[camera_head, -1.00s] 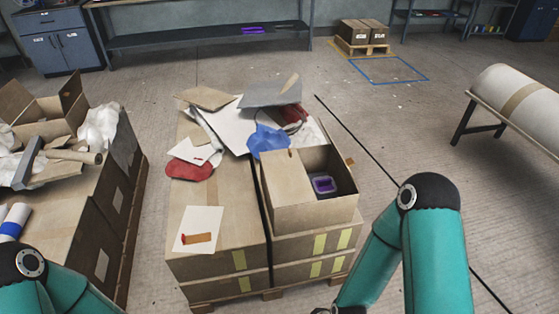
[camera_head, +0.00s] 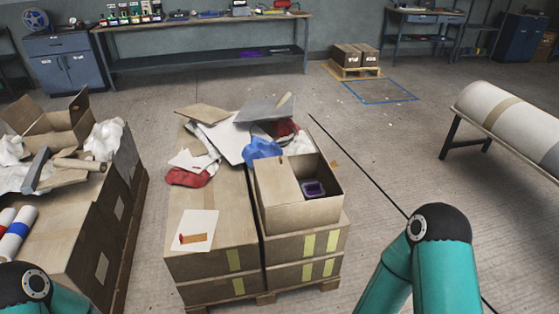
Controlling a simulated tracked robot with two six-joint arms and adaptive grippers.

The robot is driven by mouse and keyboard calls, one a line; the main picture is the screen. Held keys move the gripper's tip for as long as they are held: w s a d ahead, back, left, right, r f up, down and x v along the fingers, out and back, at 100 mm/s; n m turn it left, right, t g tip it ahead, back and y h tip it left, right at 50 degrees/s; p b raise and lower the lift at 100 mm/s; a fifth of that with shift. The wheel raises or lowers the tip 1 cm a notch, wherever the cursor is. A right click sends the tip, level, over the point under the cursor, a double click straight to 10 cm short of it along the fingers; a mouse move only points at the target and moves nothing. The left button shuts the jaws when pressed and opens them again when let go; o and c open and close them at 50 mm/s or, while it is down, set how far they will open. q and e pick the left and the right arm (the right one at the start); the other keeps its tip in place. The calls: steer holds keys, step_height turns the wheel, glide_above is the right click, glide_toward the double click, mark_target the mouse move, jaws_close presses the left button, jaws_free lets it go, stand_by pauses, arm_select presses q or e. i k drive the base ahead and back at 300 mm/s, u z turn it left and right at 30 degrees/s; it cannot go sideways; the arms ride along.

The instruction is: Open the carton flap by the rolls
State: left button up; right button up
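An open carton (camera_head: 298,205) stands on the middle pallet stack. A flap (camera_head: 277,180) covers its left half, and a dark purple item (camera_head: 313,188) shows in the uncovered right half. Rolls with blue and red bands (camera_head: 17,238) lie at the left edge on the left stack. Another carton (camera_head: 55,135) with raised flaps stands behind them on the same stack. I cannot tell for sure which flap is meant. My arms come in at the bottom left and bottom right. Both grippers are below the picture and hidden.
Paper, sheets, blue film (camera_head: 262,150) and red cloth (camera_head: 188,178) clutter the back of the middle stack. A big white roll (camera_head: 500,115) lies on a stand at right. Floor between the stacks and the right side is clear. A workbench (camera_head: 205,62) stands at the back.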

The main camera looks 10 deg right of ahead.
mark_target(278, 184)
steer(key=z, duration=0.05)
steer(key=i, duration=0.9)
steer(key=u, duration=0.05)
